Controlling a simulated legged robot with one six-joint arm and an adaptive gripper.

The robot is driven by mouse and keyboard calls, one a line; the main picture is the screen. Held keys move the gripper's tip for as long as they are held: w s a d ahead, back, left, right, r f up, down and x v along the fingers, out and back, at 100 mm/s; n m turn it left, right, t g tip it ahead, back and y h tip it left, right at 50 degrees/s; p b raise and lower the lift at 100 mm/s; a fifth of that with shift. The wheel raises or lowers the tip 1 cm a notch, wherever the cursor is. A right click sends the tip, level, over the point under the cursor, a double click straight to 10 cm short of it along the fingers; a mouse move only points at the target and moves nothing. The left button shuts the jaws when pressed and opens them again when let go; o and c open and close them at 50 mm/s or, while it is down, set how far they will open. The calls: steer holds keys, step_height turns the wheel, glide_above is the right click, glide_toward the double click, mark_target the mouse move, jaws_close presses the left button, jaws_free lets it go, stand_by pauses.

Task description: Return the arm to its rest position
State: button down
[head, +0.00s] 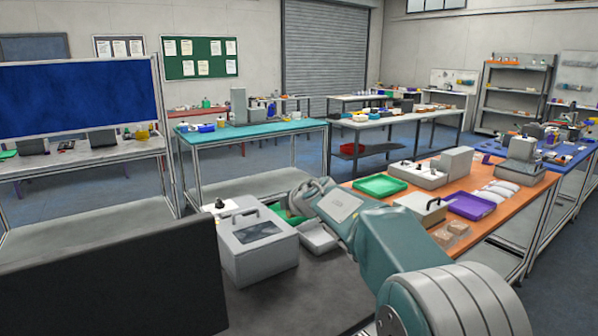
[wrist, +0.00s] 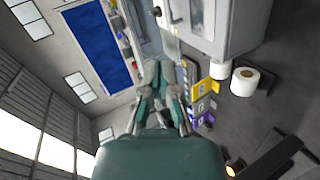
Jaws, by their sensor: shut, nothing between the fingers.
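My arm (head: 375,245) is teal and grey and reaches from the lower right of the head view toward the middle, above the workbenches. Its far end is folded near the grey box, and I cannot make out my fingers there. In the wrist view my gripper (wrist: 157,72) shows in the middle with its fingers together and nothing between them. It points toward a grey box-shaped machine (wrist: 222,22) and appears apart from it.
A grey box (head: 257,245) with a dark window stands on the dark near table. An orange-topped bench (head: 415,205) with a green tray (head: 380,185) and purple tray (head: 470,205) is at right. A white roll (wrist: 243,80) lies beside yellow and purple items (wrist: 205,88).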

steer(key=s+d+r+m+t+h, duration=0.2)
steer(key=s+d+r+m+h, duration=0.1)
steer(key=s+d+r+m, duration=0.4)
steer(key=s+d+r+m+t+h, duration=0.2)
steer(key=s+d+r+m+h, duration=0.15)
steer(key=d, duration=0.45)
steer(key=s+d+f+m+g+h, duration=0.2)
steer(key=s+d+m, duration=0.3)
steer(key=s, duration=0.3)
steer(key=s+f+m+g, duration=0.2)
steer(key=s+f, duration=0.3)
steer(key=s, duration=0.3)
steer(key=s+f+m+g+y, duration=0.1)
steer(key=s+f+m+g, duration=0.1)
steer(key=s+f, duration=0.4)
steer(key=s+f+m+g+y, duration=0.1)
steer(key=s+f+m+g, duration=0.2)
steer(key=s, duration=0.9)
step_height(320, 180, down, 3)
steer(key=shift+s+a+r+g, duration=0.1)
steer(key=shift+s+a+g, duration=0.15)
steer(key=shift+a+g, duration=0.15)
steer(key=shift+y, duration=0.25)
